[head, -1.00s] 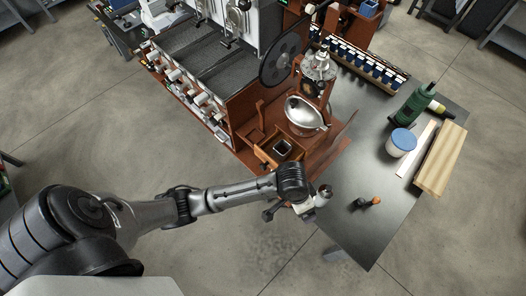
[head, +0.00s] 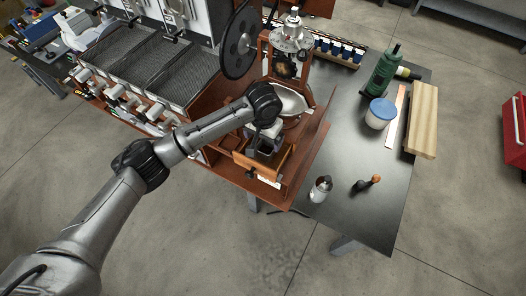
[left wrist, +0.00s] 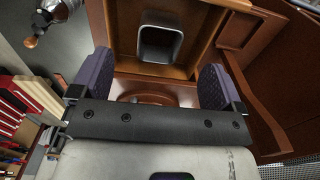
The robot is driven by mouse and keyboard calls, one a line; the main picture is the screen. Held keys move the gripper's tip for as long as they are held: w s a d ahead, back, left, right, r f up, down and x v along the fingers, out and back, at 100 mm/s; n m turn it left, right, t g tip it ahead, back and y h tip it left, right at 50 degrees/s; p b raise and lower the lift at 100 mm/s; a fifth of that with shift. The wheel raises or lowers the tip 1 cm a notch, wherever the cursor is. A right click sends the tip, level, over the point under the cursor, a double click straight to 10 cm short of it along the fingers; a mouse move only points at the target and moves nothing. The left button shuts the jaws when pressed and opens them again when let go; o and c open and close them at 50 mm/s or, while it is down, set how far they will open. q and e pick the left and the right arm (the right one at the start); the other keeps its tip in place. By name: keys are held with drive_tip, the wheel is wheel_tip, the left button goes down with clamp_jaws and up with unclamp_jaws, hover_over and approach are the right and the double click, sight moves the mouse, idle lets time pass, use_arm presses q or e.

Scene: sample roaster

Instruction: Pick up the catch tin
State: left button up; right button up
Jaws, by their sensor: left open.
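The catch tin, a small square metal tin with a dark inside, sits in an open wooden drawer (head: 277,167) at the front of the roaster. In the left wrist view the tin (left wrist: 160,42) lies ahead of the fingertips, roughly centred between them. My left gripper (left wrist: 155,78) is open, with its two purple-grey pads apart and nothing between them. In the head view the left gripper (head: 264,141) is over the drawer, and my wrist hides part of the tin. My right gripper is in neither view.
A metal bowl (head: 291,103) stands right behind the drawer, under the wooden frame. A metal canister (head: 320,189) and an orange-tipped tool (head: 368,183) are on the dark table to the right.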

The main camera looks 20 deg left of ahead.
use_arm(q)
hover_over(262, 159)
drive_tip(key=f, duration=0.3)
drive_tip(key=w+f, duration=0.1)
drive_tip(key=f, duration=0.1)
drive_tip(key=shift+d+f+b, duration=0.1)
drive_tip(key=shift+b, duration=0.2)
drive_tip(key=shift+s+f+b, duration=0.2)
drive_tip(key=shift+f+b, duration=0.25)
drive_tip(key=shift+f, duration=2.25)
drive_tip(key=shift+a, duration=0.2)
drive_tip(key=c, duration=1)
